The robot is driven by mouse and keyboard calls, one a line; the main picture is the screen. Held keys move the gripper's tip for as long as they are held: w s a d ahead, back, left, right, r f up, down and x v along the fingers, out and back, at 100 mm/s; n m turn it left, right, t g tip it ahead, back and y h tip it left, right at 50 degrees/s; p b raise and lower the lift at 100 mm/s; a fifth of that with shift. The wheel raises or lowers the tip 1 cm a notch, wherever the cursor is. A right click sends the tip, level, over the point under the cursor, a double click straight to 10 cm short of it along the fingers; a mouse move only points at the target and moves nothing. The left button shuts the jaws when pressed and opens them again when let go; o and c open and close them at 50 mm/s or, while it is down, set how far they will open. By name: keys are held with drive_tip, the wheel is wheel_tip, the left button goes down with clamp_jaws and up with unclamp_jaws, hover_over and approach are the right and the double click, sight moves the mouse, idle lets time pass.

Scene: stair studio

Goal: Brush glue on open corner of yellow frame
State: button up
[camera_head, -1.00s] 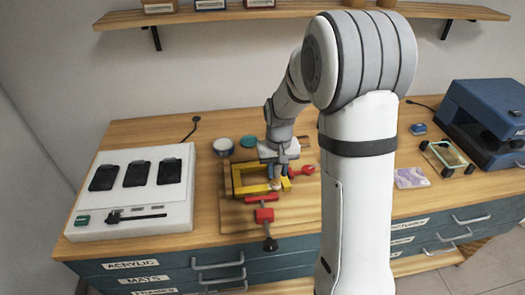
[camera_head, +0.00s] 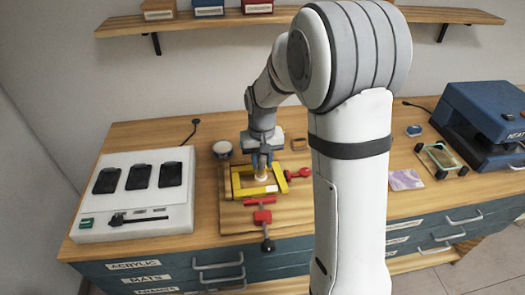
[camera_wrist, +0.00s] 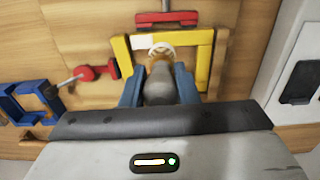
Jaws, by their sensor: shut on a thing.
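The yellow frame (camera_head: 238,186) lies on a wooden board, between red clamps; it also shows in the wrist view (camera_wrist: 204,62). A white patch (camera_wrist: 142,42) is on its front bar, near the corner by the slanted bar (camera_head: 279,178). Any gap at that corner is too small to tell. My gripper (camera_head: 262,160) is above the frame, its blue fingers shut on a brush (camera_wrist: 160,85). The brush points down, its pale round tip (camera_head: 261,175) over the frame opening near the front bar. I cannot tell whether the tip touches anything.
Red clamps stand at the front (camera_head: 262,216) and right (camera_head: 299,173) of the frame. A round jar (camera_head: 222,149) is behind left. A blue machine (camera_head: 487,115) is far right. A blue object (camera_wrist: 35,97) shows in the wrist view.

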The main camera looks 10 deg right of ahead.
drive_tip(key=shift+r+p, duration=0.5)
drive_tip(key=shift+r, duration=0.55)
drive_tip(key=shift+f, duration=0.1)
